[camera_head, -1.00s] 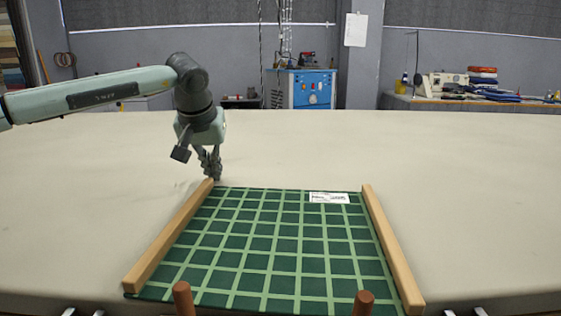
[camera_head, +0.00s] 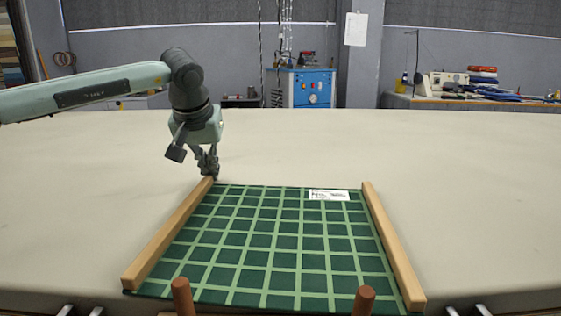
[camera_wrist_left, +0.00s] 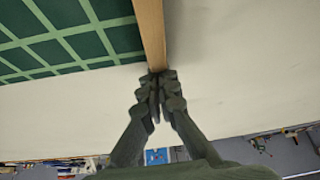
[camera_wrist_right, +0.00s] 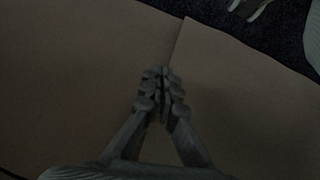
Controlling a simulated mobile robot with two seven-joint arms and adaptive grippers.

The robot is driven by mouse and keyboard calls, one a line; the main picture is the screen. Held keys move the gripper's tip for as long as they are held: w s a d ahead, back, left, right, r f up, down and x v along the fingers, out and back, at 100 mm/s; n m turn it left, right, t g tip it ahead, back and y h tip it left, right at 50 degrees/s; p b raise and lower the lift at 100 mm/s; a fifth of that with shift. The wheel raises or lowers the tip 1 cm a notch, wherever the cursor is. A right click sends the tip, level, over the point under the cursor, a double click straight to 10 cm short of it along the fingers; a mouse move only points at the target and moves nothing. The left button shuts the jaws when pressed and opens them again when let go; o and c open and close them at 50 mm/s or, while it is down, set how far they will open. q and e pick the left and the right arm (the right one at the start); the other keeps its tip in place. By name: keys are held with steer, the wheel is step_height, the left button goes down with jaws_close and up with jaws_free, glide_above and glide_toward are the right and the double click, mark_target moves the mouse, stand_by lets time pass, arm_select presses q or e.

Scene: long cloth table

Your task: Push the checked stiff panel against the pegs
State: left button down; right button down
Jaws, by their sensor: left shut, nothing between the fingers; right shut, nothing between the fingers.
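The green checked panel (camera_head: 270,240) lies flat on the cloth table between two wooden rails, with a white label (camera_head: 329,195) near its far edge. Two brown pegs, the left peg (camera_head: 183,297) and the right peg (camera_head: 364,301), stand at the near edge and overlap it in the picture; I cannot tell if the panel touches them. My left gripper (camera_head: 209,172) is shut and empty at the far end of the left rail. In the left wrist view its fingertips (camera_wrist_left: 156,80) are at the rail's end, beside the panel. My right gripper (camera_wrist_right: 162,78) is shut and empty, seen only in its dark wrist view.
The left rail (camera_head: 170,235) and right rail (camera_head: 391,247) flank the panel. The cloth table (camera_head: 470,200) is clear beyond and beside them. A blue cabinet (camera_head: 313,90) and a bench with a sewing machine (camera_head: 443,82) stand behind the table.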

arm_select(q)
steer(key=shift+s+f+b, duration=0.2)
steer(key=shift+s+b, duration=0.1)
steer(key=shift+s, duration=0.65)
steer(key=shift+w+r+p, duration=0.4)
steer(key=shift+r+p, duration=0.55)
steer(key=shift+r, duration=0.1)
steer(key=shift+w+r+p, duration=0.35)
steer(key=shift+r+p, duration=0.65)
steer(key=shift+r, duration=0.1)
steer(key=shift+w+r+p, duration=0.4)
steer(key=shift+r+p, duration=0.55)
steer(key=shift+r, duration=0.1)
